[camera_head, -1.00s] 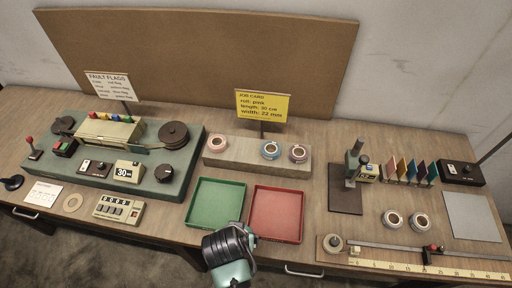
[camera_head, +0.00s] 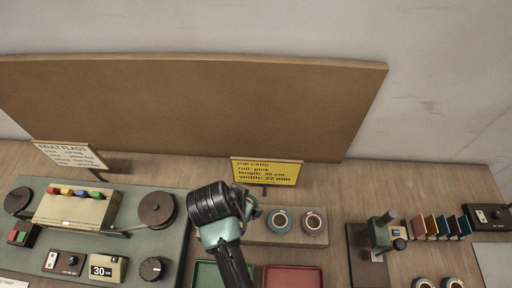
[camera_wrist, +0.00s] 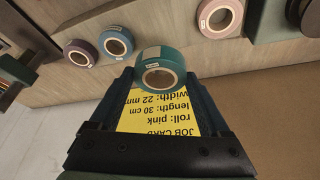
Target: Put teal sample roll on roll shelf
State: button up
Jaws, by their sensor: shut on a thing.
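The teal sample roll (camera_wrist: 161,70) sits between the fingertips of my gripper (camera_wrist: 160,82) in the wrist view. My gripper is shut on it. In the head view, my gripper (camera_head: 246,205) is over the left part of the roll shelf (camera_head: 258,238), and a bit of teal shows at its tip. In the wrist view, the roll overlaps the pale shelf (camera_wrist: 160,28) in the picture; I cannot tell whether they touch. The shelf holds a pink roll (camera_wrist: 221,17), a blue roll (camera_wrist: 116,43) and a mauve roll (camera_wrist: 80,53). My arm hides the pink roll in the head view.
The yellow job card (camera_head: 266,172) stands behind the shelf, close to my gripper. The winding machine (camera_head: 110,240) is left. A green tray (camera_head: 205,275) and a red tray (camera_head: 292,277) lie in front. Bare shelf shows between the pink and blue rolls.

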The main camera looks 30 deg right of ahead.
notch_tip(320, 180, down, 4)
jog(key=shift+f+p, duration=0.25)
jog(key=shift+p, duration=0.1)
jog(key=shift+f, duration=2.65)
jog(key=shift+f, duration=0.1)
jog(key=o, duration=1.2)
jog(key=shift+c, duration=0.2)
